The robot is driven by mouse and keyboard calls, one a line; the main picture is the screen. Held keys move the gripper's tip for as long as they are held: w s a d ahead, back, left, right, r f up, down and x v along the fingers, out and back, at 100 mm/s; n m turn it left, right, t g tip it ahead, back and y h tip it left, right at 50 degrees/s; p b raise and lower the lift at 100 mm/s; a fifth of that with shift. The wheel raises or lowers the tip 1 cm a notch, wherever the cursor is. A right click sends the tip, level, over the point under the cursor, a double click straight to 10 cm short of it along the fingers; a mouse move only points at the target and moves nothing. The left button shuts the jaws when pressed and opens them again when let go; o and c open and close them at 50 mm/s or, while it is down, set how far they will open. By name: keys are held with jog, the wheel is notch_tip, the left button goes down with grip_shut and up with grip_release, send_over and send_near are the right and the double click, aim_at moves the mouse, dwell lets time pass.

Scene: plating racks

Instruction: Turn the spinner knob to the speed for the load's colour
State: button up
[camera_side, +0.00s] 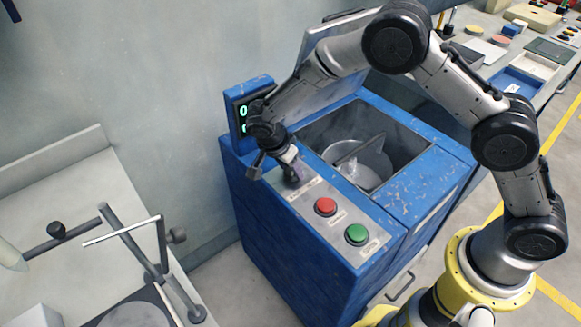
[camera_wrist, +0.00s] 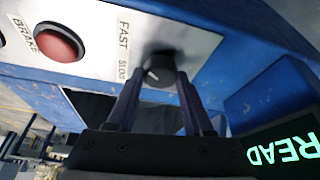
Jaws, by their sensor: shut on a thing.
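The dark spinner knob (camera_wrist: 159,68) sits on the pale panel strip, with FAST and SLOW lettering beside it in the wrist view. A small light mark shows on its face, toward the lower left in that view; which speed it points to I cannot tell. My gripper (camera_wrist: 159,76) has its two fingers on either side of the knob, shut on it. In the side view my gripper (camera_side: 290,172) reaches down to the far end of the panel and hides the knob. The blue spinner (camera_side: 300,235) stands open, with a grey basket (camera_side: 362,160) inside. No coloured load is clearly visible.
A red button (camera_side: 325,207), by the BRAKE label in the wrist view, and a green button (camera_side: 356,235) sit along the panel. A display (camera_side: 243,115) stands close behind my wrist; READ shows on it in the wrist view. The lid (camera_side: 335,45) is raised.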

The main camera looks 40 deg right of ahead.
grip_shut()
jog(key=n+t, duration=0.1)
jog(key=n, duration=0.2)
jog(key=shift+s+n, duration=0.1)
jog(key=shift+n, duration=0.2)
jog(key=shift+d+r+n+t+y, duration=0.1)
jog(key=shift+n+t+y, duration=0.55)
jog(key=shift+n, duration=1.05)
jog(key=o, duration=1)
grip_release()
